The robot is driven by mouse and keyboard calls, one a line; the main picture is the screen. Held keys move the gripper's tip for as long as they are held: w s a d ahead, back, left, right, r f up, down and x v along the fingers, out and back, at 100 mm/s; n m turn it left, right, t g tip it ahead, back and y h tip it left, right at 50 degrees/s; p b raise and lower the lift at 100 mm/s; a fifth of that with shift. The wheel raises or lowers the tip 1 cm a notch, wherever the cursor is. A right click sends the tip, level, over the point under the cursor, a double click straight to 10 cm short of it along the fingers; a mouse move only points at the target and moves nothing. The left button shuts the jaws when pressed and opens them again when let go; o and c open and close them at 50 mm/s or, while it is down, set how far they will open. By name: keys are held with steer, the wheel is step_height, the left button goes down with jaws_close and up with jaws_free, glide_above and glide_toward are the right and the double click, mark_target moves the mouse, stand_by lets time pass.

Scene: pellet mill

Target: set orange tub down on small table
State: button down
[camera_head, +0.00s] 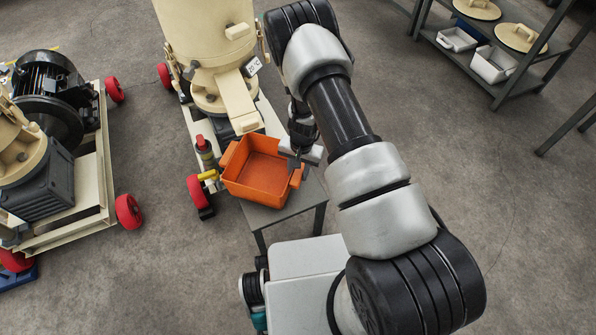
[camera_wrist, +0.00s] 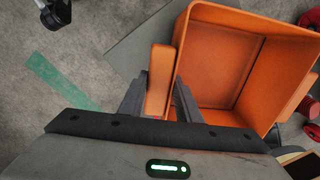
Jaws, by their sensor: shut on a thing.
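The orange tub (camera_head: 262,172) is an open, empty box with a handle on each of two sides. In the head view it is over the small grey table (camera_head: 311,190), below the cream machine's spout. I cannot tell whether its base touches the tabletop. My gripper (camera_head: 297,163) is at its right side. In the wrist view my gripper (camera_wrist: 160,98) has its two fingers on either side of a handle of the orange tub (camera_wrist: 215,68), shut on it. The small table (camera_wrist: 145,45) shows in part under the tub there.
The cream pellet mill (camera_head: 205,40) on a red-wheeled cart stands just behind the tub, its spout (camera_head: 240,103) close above the tub's far edge. A motor unit (camera_head: 45,110) on a wheeled frame is at left. A shelf rack (camera_head: 500,50) is at upper right. Open floor lies at right.

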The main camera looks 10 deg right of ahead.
steer(key=shift+f+b, duration=0.15)
steer(key=shift+b, duration=0.15)
jaws_free()
stand_by(0.7)
stand_by(0.4)
steer(key=shift+s+d+r+p, duration=0.15)
steer(key=shift+r+p, duration=1.25)
steer(key=shift+r, duration=0.85)
steer(key=shift+w+d+r+p, duration=0.1)
steer(key=shift+r+p, duration=1.25)
steer(key=shift+r, duration=0.85)
steer(key=shift+s, duration=0.1)
